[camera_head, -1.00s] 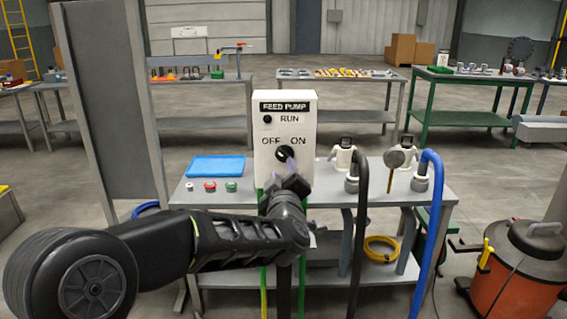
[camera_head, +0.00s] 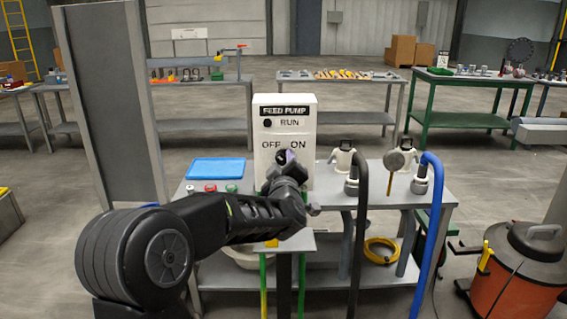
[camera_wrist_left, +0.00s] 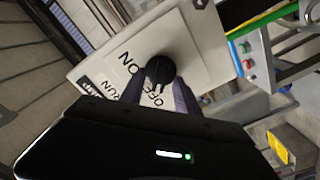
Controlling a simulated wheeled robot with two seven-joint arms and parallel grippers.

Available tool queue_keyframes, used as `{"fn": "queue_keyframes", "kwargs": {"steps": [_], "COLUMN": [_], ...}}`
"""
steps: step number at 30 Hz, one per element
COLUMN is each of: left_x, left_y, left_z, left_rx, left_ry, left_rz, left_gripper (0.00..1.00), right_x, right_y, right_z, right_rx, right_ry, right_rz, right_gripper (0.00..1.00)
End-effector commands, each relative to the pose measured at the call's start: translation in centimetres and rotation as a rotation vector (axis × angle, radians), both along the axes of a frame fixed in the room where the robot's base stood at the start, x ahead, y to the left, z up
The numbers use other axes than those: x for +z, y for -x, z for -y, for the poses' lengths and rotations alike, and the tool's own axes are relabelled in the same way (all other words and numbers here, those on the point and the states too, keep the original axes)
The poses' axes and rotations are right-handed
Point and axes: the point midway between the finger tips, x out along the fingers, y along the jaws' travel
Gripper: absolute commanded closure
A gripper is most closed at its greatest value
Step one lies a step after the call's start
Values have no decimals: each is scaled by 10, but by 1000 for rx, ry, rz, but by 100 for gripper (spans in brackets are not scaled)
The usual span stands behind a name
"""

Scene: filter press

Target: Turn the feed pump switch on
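The white feed pump box (camera_head: 285,128) stands at the back of the grey table, with a dark RUN lamp (camera_head: 267,124) and the words OFF and ON. Its black switch knob (camera_wrist_left: 160,71) shows in the wrist view; in the head view it is mostly hidden behind my left gripper (camera_head: 287,159). In the wrist view my left gripper (camera_wrist_left: 158,95) has its two purplish fingers apart, one on either side of the knob's lower part. Light panel shows between finger and knob, so it looks open. Contact cannot be told. My right gripper is not in view.
A blue tray (camera_head: 217,168) and several small buttons (camera_head: 232,188) lie left of the box. Right of it stand white pump fittings (camera_head: 343,156), a black hose (camera_head: 362,215) and a blue hose (camera_head: 435,215). An orange vacuum (camera_head: 515,265) stands at the right.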

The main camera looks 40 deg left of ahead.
Motion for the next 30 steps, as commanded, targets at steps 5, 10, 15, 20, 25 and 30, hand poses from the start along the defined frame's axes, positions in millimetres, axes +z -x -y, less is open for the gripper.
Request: {"fn": "queue_keyframes", "kwargs": {"steps": [5,10,15,20,25,30], "left_x": [0,0,0,0,0,0], "left_y": [-1,0,0,0,0,0], "left_z": [0,0,0,0,0,0], "left_rx": [-1,0,0,0,0,0], "left_ry": [0,0,0,0,0,0], "left_rz": [-1,0,0,0,0,0], "left_gripper": [62,71,85,98,100,100], "right_x": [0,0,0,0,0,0], "right_y": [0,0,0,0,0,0], "right_z": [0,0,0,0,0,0], "right_rx": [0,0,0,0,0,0], "right_ry": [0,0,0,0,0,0], "right_rz": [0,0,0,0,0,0], "right_gripper": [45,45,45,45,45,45]}}
